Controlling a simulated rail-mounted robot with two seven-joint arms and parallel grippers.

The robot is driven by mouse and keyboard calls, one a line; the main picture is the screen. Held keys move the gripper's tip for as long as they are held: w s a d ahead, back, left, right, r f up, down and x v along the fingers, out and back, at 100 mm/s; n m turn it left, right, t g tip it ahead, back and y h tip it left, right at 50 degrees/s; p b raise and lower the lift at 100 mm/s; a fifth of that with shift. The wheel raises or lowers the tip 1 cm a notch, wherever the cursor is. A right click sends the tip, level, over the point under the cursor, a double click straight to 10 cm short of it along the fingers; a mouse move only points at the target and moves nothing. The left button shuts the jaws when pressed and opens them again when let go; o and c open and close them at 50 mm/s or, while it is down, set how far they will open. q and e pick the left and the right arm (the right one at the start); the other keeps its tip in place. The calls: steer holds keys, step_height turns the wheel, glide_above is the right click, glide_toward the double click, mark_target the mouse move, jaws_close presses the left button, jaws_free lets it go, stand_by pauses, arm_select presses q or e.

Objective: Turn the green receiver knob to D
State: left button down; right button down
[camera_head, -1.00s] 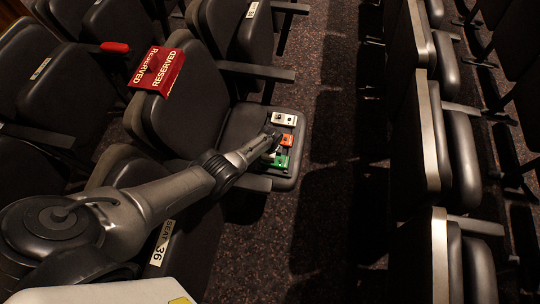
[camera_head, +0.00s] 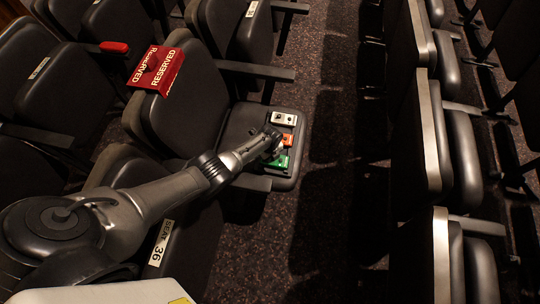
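A green receiver box (camera_head: 280,162) lies on the seat of a dark theatre chair, at the near end of a row of three small boxes. Its knob is too small and too covered to read. My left arm reaches in from the left, and its gripper (camera_head: 275,152) is over the near edge of the orange box and the green box. The fingers are small and dark, so I cannot tell whether they are open or touching the knob. My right gripper is not in view.
An orange box (camera_head: 287,140) and a white box (camera_head: 284,118) stand beyond the green one on the chair seat (camera_head: 240,122). A red RESERVED sign (camera_head: 158,70) hangs on the chair back. The carpeted aisle (camera_head: 320,190) to the right is free.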

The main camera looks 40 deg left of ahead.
arm_select(q)
steer(key=shift+m, duration=0.3)
stand_by(0.4)
steer(key=c, duration=1.1)
jaws_free()
steer(key=shift+o, duration=0.2)
step_height(320, 180, up, 14)
steer(key=p, duration=0.9)
steer(key=shift+f, duration=0.1)
